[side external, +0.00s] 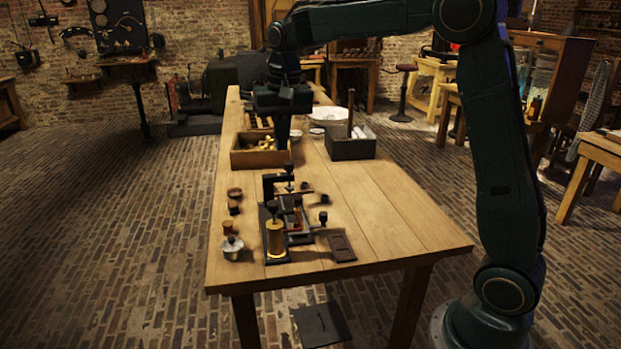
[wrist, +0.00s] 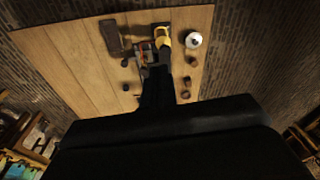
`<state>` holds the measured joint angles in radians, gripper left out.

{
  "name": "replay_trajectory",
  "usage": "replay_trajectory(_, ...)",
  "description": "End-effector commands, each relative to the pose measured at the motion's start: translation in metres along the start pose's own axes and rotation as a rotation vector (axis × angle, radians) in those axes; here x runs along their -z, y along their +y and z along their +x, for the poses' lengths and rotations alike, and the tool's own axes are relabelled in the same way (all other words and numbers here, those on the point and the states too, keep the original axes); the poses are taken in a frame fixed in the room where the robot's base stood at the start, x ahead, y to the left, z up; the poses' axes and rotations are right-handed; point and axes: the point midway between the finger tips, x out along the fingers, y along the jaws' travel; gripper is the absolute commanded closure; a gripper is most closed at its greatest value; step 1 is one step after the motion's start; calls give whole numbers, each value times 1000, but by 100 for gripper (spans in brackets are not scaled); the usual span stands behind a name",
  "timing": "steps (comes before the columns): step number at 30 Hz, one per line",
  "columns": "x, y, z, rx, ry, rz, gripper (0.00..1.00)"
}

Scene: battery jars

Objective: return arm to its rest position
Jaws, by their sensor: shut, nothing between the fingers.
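My gripper (side external: 283,135) points down above the wooden table (side external: 385,220) in the side view, between a wooden box and a dark box. Its fingers are shut with nothing held. In the wrist view my gripper (wrist: 157,85) covers the middle of the picture, its fingers reaching toward the apparatus. The apparatus, a dark stand with a brass cylinder (side external: 276,238), stands near the front of the table, apart from my gripper. The brass cylinder also shows in the wrist view (wrist: 163,40).
A wooden box (side external: 243,158) with brass parts and a dark box (side external: 350,150) with white pieces stand behind the apparatus. A lidded silver pot (side external: 232,250), small dark cups (side external: 235,193) and a dark flat block (side external: 341,248) lie around it. The table's right front is clear.

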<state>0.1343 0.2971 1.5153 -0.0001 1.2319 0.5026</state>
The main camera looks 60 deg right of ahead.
Motion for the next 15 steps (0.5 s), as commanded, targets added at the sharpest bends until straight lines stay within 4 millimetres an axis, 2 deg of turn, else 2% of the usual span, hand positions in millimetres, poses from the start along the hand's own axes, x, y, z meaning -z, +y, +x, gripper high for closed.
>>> replay_trajectory(1,-11,3,-9,9,15,-23,100)
replay_trajectory(6,-44,13,-28,32,58,-102,100)
replay_trajectory(15,-105,37,-50,68,135,-239,100)
